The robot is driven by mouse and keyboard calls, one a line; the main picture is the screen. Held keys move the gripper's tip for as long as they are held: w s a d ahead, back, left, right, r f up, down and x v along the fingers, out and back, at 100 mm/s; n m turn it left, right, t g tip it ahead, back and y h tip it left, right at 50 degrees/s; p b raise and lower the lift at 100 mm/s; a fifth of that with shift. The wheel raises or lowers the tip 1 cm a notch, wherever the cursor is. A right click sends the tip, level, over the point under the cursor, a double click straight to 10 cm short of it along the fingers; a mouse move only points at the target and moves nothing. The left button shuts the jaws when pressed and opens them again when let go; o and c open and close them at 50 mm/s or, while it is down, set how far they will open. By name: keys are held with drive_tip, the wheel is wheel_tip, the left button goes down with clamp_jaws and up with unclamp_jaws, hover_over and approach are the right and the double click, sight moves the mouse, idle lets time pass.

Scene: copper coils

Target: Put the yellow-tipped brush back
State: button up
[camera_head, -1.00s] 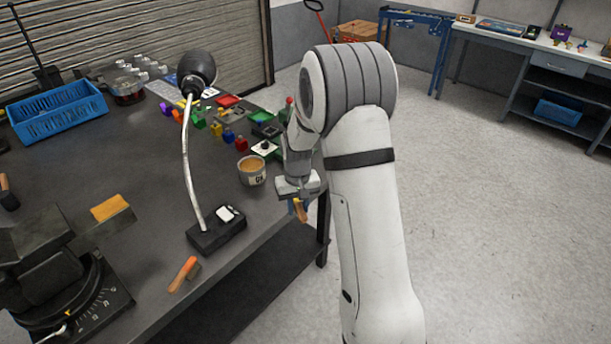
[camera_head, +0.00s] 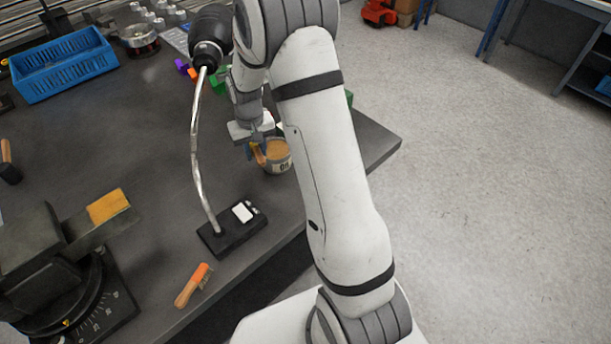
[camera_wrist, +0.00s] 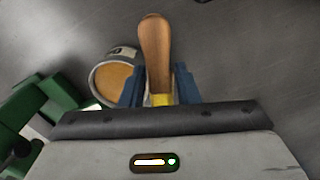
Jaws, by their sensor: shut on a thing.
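My gripper (camera_head: 257,152) is shut on the yellow-tipped brush (camera_wrist: 155,58). In the wrist view its wooden handle stands up between the blue fingers, with a yellow band low between them; the rest is hidden by the gripper body. In the head view only a small bit of the brush (camera_head: 259,155) shows at the fingers. Just beside the gripper, in the picture, is a round cup (camera_head: 280,163) with a tan inside, on the dark table; the cup (camera_wrist: 113,80) also shows behind the left finger in the wrist view.
A lamp with a bent metal stem (camera_head: 195,150) and a black base (camera_head: 232,229) stands left of my arm. An orange-ended wooden tool (camera_head: 192,285) lies near the table's front edge. Green blocks (camera_wrist: 40,105) are close by in the wrist view. A blue basket (camera_head: 65,68) stands far left.

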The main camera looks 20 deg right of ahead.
drive_tip(key=shift+w+d, duration=0.1)
drive_tip(key=shift+d, duration=0.3)
